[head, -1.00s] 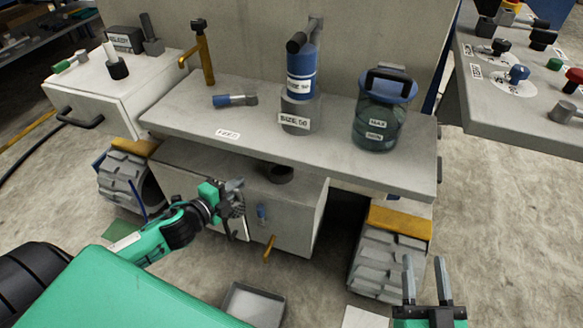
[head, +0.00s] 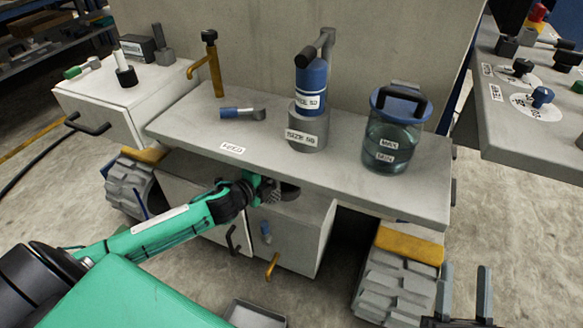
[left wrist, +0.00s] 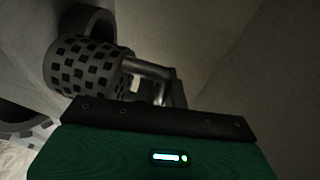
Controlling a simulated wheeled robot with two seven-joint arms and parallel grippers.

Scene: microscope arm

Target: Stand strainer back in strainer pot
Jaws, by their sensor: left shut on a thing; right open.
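The strainer (left wrist: 92,66), a grey cylinder pierced with dark square holes, shows in the left wrist view with a metal handle (left wrist: 150,72) running toward my left gripper. My left gripper (head: 270,190) is shut on it, though its fingertips are mostly hidden. In the head view this gripper is just under the counter's front edge, and the strainer cannot be made out. A dark round rim (head: 290,191), apparently the strainer pot, sits beside it in the recess below the counter. A grey round opening (left wrist: 98,24) shows behind the strainer. My right gripper (head: 460,292) is open and empty at lower right.
The counter (head: 200,122) overhangs the recess. A cabinet (head: 295,240) with handles is below. A tray (head: 255,316) lies on the floor.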

